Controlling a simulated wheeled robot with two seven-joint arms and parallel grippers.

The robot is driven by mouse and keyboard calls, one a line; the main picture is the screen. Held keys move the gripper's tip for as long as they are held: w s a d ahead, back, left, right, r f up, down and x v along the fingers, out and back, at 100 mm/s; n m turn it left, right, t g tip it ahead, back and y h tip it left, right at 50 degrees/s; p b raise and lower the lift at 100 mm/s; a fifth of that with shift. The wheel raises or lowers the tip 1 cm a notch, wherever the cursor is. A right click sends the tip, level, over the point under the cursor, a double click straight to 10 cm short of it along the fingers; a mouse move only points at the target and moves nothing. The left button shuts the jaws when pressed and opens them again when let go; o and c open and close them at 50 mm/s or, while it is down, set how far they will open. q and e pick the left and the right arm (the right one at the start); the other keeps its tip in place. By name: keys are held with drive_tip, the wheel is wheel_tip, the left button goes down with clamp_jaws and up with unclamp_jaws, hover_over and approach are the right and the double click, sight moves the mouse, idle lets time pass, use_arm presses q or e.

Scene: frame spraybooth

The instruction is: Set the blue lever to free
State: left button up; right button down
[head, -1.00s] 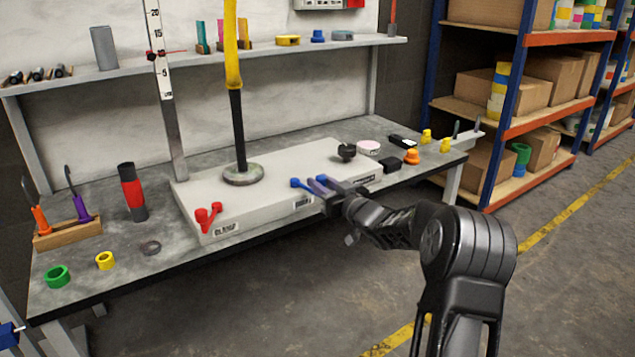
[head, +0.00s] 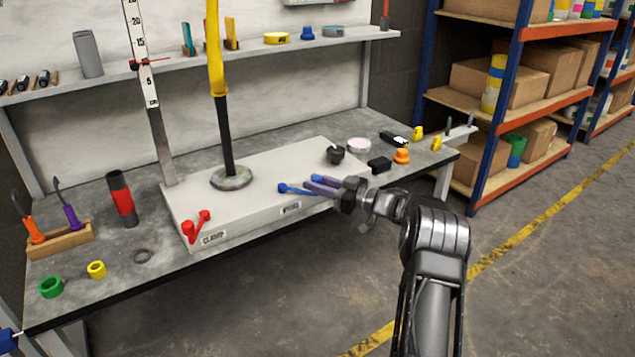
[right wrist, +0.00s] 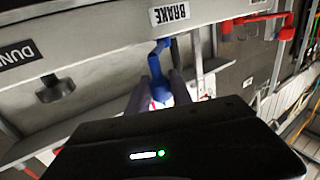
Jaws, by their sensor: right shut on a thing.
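The blue lever (head: 291,189) sits at the front edge of the pale base plate (head: 255,168), above a label that reads BRAKE in the right wrist view (right wrist: 170,14). It sticks out to the right in the head view. My right gripper (head: 322,186) is shut on its outer end. In the right wrist view the lever (right wrist: 157,70) runs down between the two fingers (right wrist: 158,95), which partly hide its end. No FREE marking is legible. My left gripper is not in view.
A red lever (head: 196,226) with a CLAMP label stands left on the same plate. A black knob (head: 335,155) is behind my gripper. A post with a yellow upper part (head: 215,60) rises from the plate. The floor in front of the bench is clear.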

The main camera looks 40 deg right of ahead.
drive_tip(key=shift+r, duration=0.2)
drive_tip(key=c, duration=1.1)
unclamp_jaws()
drive_tip(key=shift+w+f, duration=0.1)
drive_tip(key=shift+w, duration=0.05)
drive_tip(key=shift+c, duration=0.2)
drive_tip(key=p+v, duration=0.1)
drive_tip(key=v, duration=0.7)
